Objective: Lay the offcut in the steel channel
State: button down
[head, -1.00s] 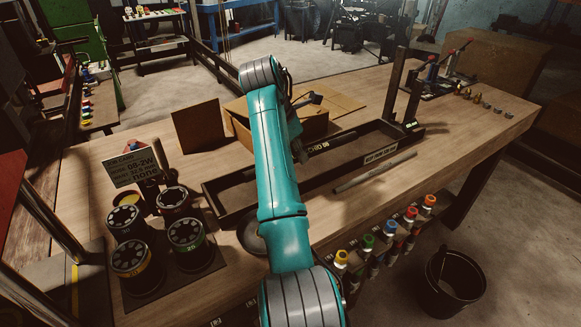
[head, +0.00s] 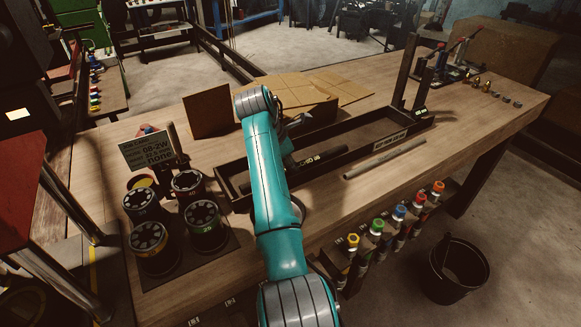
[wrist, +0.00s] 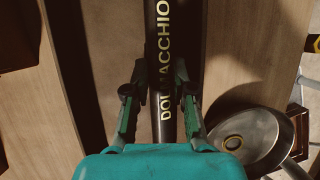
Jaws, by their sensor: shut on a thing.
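The offcut is a black hose piece with yellow lettering, seen in the wrist view (wrist: 160,50) running away between the fingers. My gripper (wrist: 158,95) is shut on it, one finger on each side. In the head view the lettered hose (head: 318,160) shows just right of my arm, over or inside the near left part of the long dark channel (head: 408,136). I cannot tell whether it touches the floor of the channel. My arm hides the gripper and the hose's left part in the head view.
A grey rod (head: 385,158) lies in front of the channel. Several black die pots (head: 150,240) and a sign card (head: 147,152) stand at left. Brown cardboard (head: 310,92) lies behind. A black bucket (head: 457,272) stands on the floor.

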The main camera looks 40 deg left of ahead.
jog(key=shift+f, duration=0.4)
jog(key=shift+f, duration=0.15)
jog(key=c, duration=1.2)
grip_release()
jog(key=shift+c, duration=0.2)
